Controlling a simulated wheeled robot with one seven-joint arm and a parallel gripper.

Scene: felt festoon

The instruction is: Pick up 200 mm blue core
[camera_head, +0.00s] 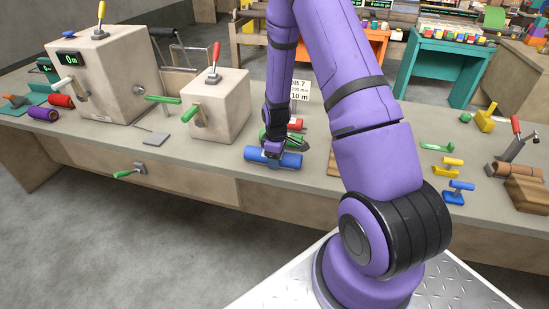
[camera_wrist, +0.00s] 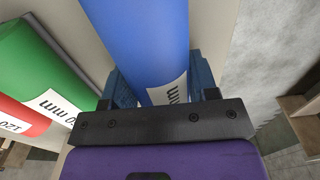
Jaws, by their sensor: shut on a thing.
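The blue core (camera_head: 273,157) is a blue cylinder at the front edge of the workbench in the head view. In the wrist view the blue core (camera_wrist: 146,40) runs up from between the fingers, with a white label ending in "mm" at its lower end. My gripper (camera_head: 272,152) reaches down onto it from above. In the wrist view my gripper (camera_wrist: 158,92) has one finger on each side of the core and is shut on it. Whether the core touches the bench cannot be told.
A green core (camera_wrist: 38,65) and a red core (camera_wrist: 20,120) lie beside the blue one. A beige machine box (camera_head: 215,105) with levers stands to the left. Yellow (camera_head: 447,167) and blue (camera_head: 458,192) small tools lie at the right. The bench edge is close in front.

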